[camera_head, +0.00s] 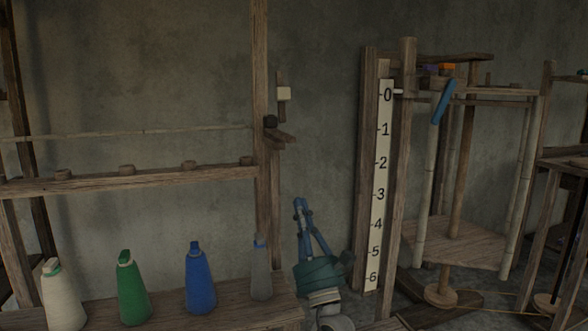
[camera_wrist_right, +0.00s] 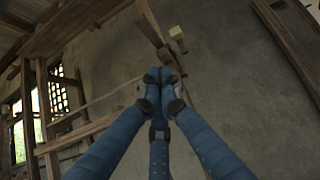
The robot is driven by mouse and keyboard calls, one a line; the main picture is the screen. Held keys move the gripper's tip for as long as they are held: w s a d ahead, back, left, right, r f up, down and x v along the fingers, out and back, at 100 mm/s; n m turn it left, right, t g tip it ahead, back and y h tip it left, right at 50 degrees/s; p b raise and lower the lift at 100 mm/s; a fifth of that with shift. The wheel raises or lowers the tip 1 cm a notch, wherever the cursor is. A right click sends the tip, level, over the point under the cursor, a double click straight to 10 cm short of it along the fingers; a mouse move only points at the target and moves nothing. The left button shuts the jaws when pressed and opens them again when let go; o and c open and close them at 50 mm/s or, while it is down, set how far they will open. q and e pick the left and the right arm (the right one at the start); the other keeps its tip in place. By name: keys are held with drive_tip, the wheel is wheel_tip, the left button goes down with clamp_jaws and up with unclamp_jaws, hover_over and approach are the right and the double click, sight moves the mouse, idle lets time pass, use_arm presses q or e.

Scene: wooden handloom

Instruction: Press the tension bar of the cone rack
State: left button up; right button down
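The cone rack (camera_head: 259,75) is a wooden frame at the left. A thin pale horizontal bar (camera_head: 120,134) crosses it above a shelf with short pegs; I take this for the tension bar. A short wooden arm (camera_head: 283,136) and a dark block (camera_head: 270,121) sit at its right post. My right gripper (camera_head: 300,206) is right of the rack's post and below the short arm, pointing up, apart from the bar. In the right wrist view its blue fingertips (camera_wrist_right: 161,78) meet with nothing visible between them. My left gripper is not in view.
A numbered scale (camera_head: 379,185) and a wooden reel frame (camera_head: 455,245) stand at the right. Bare wall lies between rack and scale.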

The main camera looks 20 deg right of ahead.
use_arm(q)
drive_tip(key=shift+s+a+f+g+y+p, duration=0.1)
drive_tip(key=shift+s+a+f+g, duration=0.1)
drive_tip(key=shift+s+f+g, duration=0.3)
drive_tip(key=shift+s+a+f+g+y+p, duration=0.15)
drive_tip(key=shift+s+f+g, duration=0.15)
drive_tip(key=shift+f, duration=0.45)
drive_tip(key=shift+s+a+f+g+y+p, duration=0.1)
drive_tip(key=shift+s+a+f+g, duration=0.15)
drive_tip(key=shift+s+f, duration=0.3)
use_arm(e)
drive_tip(key=s+a+r+x, duration=0.1)
drive_tip(key=s+r+x, duration=0.1)
drive_tip(key=x, duration=1)
drive_tip(key=shift+w+d+r, duration=0.2)
drive_tip(key=shift+d+r, duration=0.05)
drive_tip(key=shift+d, duration=0.15)
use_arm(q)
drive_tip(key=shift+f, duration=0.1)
